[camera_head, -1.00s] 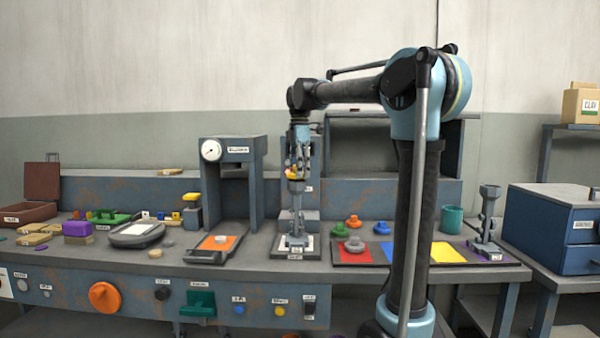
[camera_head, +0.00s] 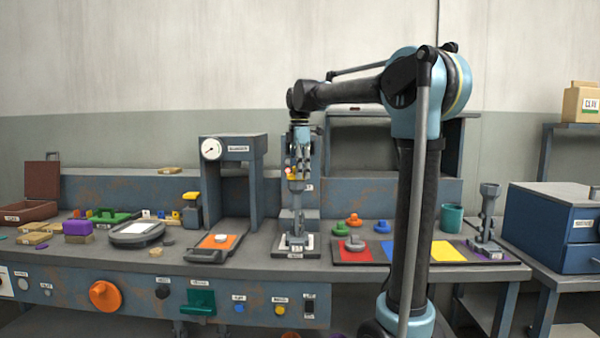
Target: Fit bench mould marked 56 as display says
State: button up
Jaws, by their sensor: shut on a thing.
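My gripper (camera_head: 299,172) points down above the middle of the bench. It is shut on a grey piece (camera_head: 296,187) with a wide, cup-like top. The piece is upright over a grey base (camera_head: 292,222), which stands on a white-edged plate (camera_head: 270,245) with a small label. I cannot tell whether the piece and base are one thing or whether they touch. A similar grey piece (camera_head: 489,190) stands at the right end of the bench. No number 56 is readable on either. Any display text is too small to read.
A gauge frame (camera_head: 235,150) stands left of my gripper with an orange pad (camera_head: 218,242) before it. Red, blue and yellow mats (camera_head: 445,252) lie to the right, with several coloured knobs behind. A teal cup (camera_head: 452,219) and my arm's column stand close by.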

jog(key=shift+f, duration=0.1)
jog(key=o, duration=0.8)
jog(key=shift+c, duration=0.2)
jog(key=shift+r, duration=5.5)
